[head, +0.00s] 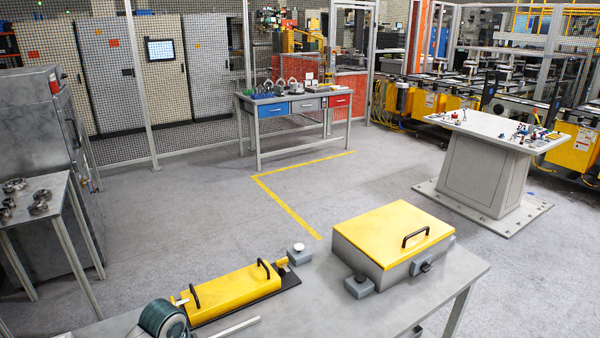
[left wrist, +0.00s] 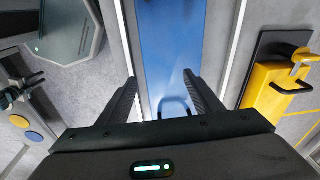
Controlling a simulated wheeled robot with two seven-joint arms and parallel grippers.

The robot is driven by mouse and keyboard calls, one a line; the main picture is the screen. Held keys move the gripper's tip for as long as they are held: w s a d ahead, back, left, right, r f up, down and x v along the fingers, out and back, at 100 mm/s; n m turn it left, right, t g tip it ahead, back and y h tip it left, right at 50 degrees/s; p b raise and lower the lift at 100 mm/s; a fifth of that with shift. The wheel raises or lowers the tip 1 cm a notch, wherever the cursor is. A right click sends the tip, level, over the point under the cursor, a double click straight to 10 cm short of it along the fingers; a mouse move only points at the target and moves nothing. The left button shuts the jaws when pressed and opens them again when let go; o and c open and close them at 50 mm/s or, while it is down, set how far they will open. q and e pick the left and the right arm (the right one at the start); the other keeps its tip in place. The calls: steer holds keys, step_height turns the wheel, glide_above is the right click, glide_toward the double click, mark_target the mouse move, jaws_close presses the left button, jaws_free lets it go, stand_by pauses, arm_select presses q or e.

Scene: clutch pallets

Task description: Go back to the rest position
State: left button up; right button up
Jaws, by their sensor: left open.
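My left gripper (left wrist: 163,92) shows in the left wrist view with its two dark fingers spread apart. Nothing is held between them. Behind the gap is a long blue surface (left wrist: 175,45) with a small loop near its lower end; I cannot tell how far it is from the fingers. Neither of my grippers shows in the head view, and my right gripper is in no frame.
The near grey table (head: 410,305) bears a yellow-lidded box (head: 385,232) and a yellow fixture (head: 235,293) with black handles; the fixture also shows in the left wrist view (left wrist: 270,90). A dark green rounded object (head: 162,318) is at the front.

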arm_select(q)
steer(key=s+d+f+n+t, duration=0.1)
steer(key=s+d+f+n, duration=0.15)
steer(key=s, duration=0.55)
steer(key=s+d+f+n, duration=0.2)
steer(key=s+d+f, duration=0.1)
steer(key=s, duration=0.5)
steer(key=s+a+r+n+t, duration=0.1)
steer(key=s+a+n, duration=0.1)
steer(key=s, duration=0.5)
steer(key=s+a+r+n, duration=0.1)
steer(key=s+n, duration=0.1)
steer(key=s, duration=0.4)
step_height(320, 180, down, 33)
steer(key=s+b, duration=0.1)
steer(key=b, duration=0.6)
steer(key=s+a+f+g+b, duration=0.1)
steer(key=s+f+b, duration=0.2)
steer(key=s+f, duration=0.6)
steer(key=s+a+f+g+b, duration=0.1)
steer(key=s+a+f+b, duration=0.1)
steer(key=s+f, duration=0.7)
step_height(320, 180, down, 8)
steer(key=shift+s+f+y+b, duration=0.1)
steer(key=shift+s+y+b, duration=0.25)
steer(key=shift+b, duration=0.45)
steer(key=shift+w+a, duration=0.1)
